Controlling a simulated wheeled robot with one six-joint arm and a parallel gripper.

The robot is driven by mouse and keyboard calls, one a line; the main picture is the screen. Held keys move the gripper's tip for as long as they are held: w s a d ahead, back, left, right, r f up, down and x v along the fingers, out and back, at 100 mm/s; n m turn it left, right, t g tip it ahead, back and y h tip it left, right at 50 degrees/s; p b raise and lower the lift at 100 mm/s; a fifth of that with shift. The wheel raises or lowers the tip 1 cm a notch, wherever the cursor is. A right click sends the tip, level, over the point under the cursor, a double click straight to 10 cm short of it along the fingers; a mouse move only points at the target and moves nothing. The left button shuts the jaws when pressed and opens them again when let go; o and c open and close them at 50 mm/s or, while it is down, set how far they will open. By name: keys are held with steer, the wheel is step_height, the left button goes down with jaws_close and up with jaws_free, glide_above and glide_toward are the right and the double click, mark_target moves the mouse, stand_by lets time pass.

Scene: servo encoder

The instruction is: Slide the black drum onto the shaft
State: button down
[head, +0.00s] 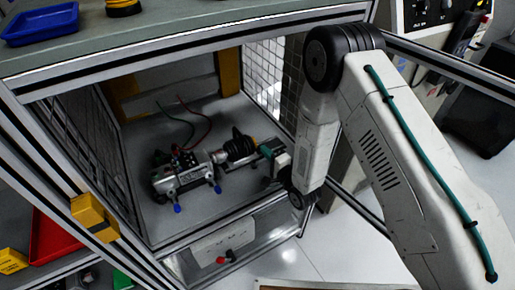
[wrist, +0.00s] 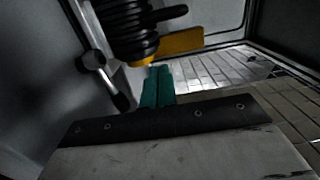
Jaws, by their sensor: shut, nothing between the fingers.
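The black ribbed drum (head: 240,144) is at the right end of a metal motor assembly (head: 188,172) on the grey floor of the enclosure. In the wrist view the drum (wrist: 125,28) fills the upper middle, with a dark peg sticking out to its right. The shaft cannot be made out apart from the drum, so I cannot tell how far along it the drum sits. My gripper (head: 272,147) is just right of the drum; its teal fingers (wrist: 157,88) are together and empty, just below the drum and a small yellow part.
The enclosure has a metal frame (head: 190,54) and mesh side walls. Bare floor (head: 165,232) lies in front. A yellow block (wrist: 180,42) is beyond the drum.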

steer(key=v, duration=0.7)
steer(key=shift+s, duration=0.1)
